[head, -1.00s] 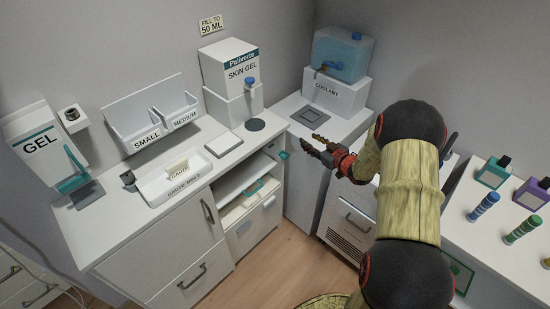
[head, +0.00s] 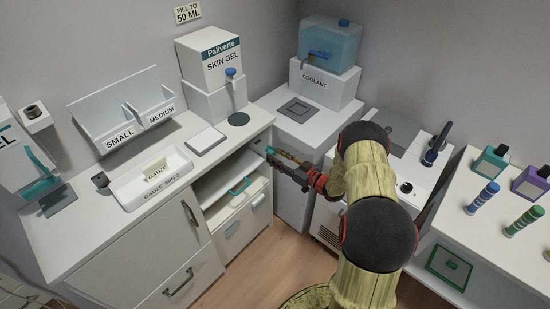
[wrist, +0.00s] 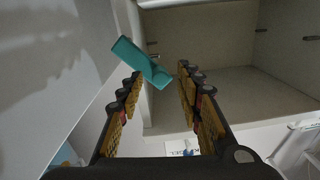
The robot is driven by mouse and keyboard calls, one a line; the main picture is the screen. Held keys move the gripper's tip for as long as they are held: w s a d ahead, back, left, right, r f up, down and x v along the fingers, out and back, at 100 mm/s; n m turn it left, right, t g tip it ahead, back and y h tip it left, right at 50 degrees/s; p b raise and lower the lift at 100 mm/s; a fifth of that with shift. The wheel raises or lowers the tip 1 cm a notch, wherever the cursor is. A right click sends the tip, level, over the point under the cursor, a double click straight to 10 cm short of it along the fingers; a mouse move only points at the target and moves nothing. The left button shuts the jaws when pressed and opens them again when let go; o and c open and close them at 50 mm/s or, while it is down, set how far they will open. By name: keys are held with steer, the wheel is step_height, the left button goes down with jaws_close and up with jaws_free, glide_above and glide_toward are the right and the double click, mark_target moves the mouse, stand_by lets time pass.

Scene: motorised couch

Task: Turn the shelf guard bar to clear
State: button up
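The shelf guard bar appears to be the small teal piece (head: 270,150) at the right front edge of the open shelf bay in the head view. In the wrist view it is a short teal bar (wrist: 138,60), slanted, with its lower right end between the fingertips. My gripper (head: 278,158) reaches in from the right, its tips close beside the bar. In the wrist view my gripper (wrist: 160,72) is open, fingers on either side of the bar's near end. I cannot tell whether a finger touches it.
The open bay holds a white shelf board (head: 229,178) and a teal handle (head: 240,186) below it. The counter above carries a skin gel box (head: 207,62) and a gauze tray (head: 150,180). A coolant tank (head: 330,45) stands behind my arm. Floor is free in front.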

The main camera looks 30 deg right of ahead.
steer(key=shift+w+a, duration=0.2)
steer(key=shift+w, duration=0.25)
steer(key=shift+c, duration=0.2)
jaws_close()
stand_by(0.5)
